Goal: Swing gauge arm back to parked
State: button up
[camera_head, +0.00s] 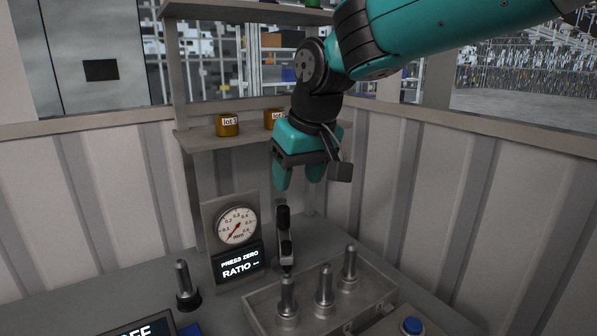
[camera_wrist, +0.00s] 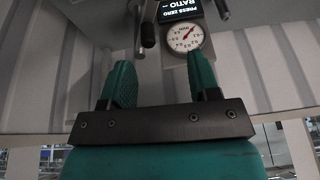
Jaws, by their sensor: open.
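The gauge unit (camera_head: 229,243) stands on the bench with a round dial and a screen reading "PRESS ZERO" and "RATIO --". The dial also shows upside down in the wrist view (camera_wrist: 181,39). What looks like the gauge arm (camera_head: 285,240), an upright black and grey piece, stands just right of the unit. In the wrist view a dark and metal upright piece (camera_wrist: 147,28) is probably the same arm. My gripper (camera_head: 299,178) points down above and slightly right of it, open and empty. Its two green fingers also show in the wrist view (camera_wrist: 160,62), apart from the arm.
A grey tray (camera_head: 262,317) with several upright metal pins stands in front. Another pin (camera_head: 185,286) stands at left, near a partly cut-off screen (camera_head: 150,329). A blue button (camera_head: 411,325) is at front right. A shelf (camera_head: 200,138) behind holds orange lot containers (camera_head: 227,126).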

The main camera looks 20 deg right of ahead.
aim_at(283, 222)
dwell(0.3)
